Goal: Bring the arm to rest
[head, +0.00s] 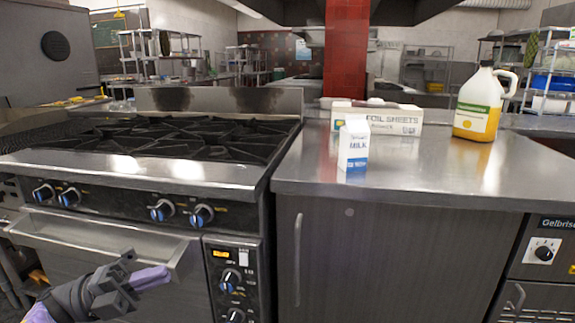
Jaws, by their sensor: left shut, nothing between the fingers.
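My left gripper (150,280) is at the lower left of the head view, in front of the stove's oven door. It is shut and empty, with its purple-tipped fingers pointing right, below the stove's front ledge. My left arm comes in from the bottom left corner. My right gripper is not in view.
A gas stove (130,172) with black grates stands at the left. A steel counter (420,175) beside it carries a milk carton (353,146), a foil sheets box (395,121) and a yellow-filled jug (479,108). A red pillar (347,50) rises behind the counter.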

